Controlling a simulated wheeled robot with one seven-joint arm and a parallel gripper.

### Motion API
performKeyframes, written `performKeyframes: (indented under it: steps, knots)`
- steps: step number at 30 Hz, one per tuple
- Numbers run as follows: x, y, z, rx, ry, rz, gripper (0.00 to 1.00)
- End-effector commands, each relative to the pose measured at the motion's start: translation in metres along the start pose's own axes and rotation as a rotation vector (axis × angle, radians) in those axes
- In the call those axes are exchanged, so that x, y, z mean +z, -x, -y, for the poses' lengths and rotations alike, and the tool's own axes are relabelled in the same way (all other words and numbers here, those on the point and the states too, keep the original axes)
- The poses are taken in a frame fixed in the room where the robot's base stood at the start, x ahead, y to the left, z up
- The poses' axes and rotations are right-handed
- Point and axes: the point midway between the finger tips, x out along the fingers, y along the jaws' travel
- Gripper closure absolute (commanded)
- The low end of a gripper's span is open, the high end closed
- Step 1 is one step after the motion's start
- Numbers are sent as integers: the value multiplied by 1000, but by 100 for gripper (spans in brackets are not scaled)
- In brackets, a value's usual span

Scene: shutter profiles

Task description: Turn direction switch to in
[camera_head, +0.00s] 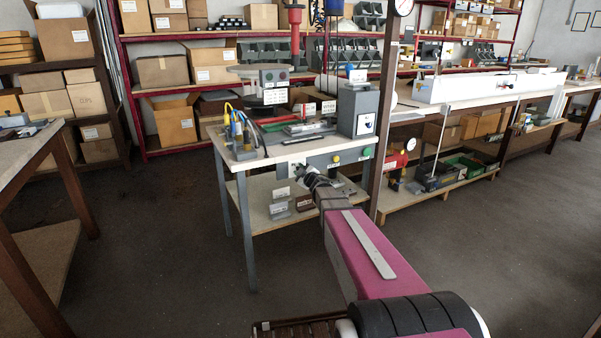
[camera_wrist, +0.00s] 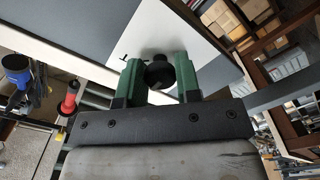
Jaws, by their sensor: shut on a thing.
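The direction switch is a black round knob (camera_wrist: 158,73) on a white label plate (camera_wrist: 165,35) in the wrist view. My gripper (camera_wrist: 159,62) has its green fingers on either side of the knob and is shut on it. In the head view my gripper (camera_head: 307,176) reaches the left part of the grey front panel (camera_head: 318,160) of the workbench. There the knob is mostly hidden by the gripper, and its pointing direction cannot be read.
A yellow button (camera_head: 336,160) and a green button (camera_head: 366,151) sit on the panel to the right. A grey box (camera_head: 362,110) and cables (camera_head: 238,128) stand on the bench top. A brown post (camera_head: 385,120) rises close to my arm's right. A lower shelf (camera_head: 270,221) holds small blocks.

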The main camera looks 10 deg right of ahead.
Motion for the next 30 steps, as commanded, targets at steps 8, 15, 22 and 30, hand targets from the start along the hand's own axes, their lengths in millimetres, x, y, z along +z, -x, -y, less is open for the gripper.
performKeyframes:
  steps: [8,15,22,30]
  knots:
    - [0,0,0,-1,263,1,92]
    - [0,0,0,-1,474,1,92]
    - [0,0,0,-1,628,1,92]
    - [0,1,0,-1,727,1,92]
